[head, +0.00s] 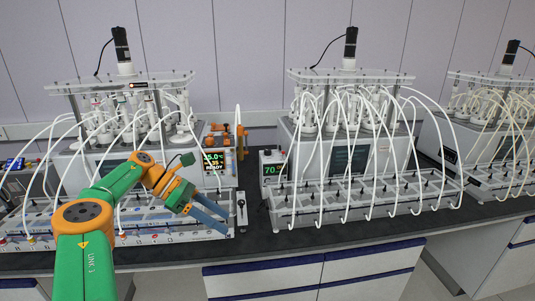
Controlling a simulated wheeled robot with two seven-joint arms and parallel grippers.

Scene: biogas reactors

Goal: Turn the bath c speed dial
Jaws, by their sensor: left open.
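My left gripper (227,222) reaches in from the left, its two blue-grey fingers spread apart with nothing seen between them. The fingertips are at the right end of the left bath's front tray, near a small white panel with a dark lever or knob (241,203). The left bath unit (226,181) carries a lit display (213,162) with green and orange readings. A middle unit has a small control box (272,168) with a lit number. I cannot tell which bath is c, and no speed dial can be made out clearly. My right gripper is not in view.
Racks with white tubes (365,205) fill the middle and right of the dark bench (255,236). An orange fixture (225,135) stands behind the left display. A narrow strip of bare bench lies between the left and middle units. Blue-topped drawers (315,270) are below.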

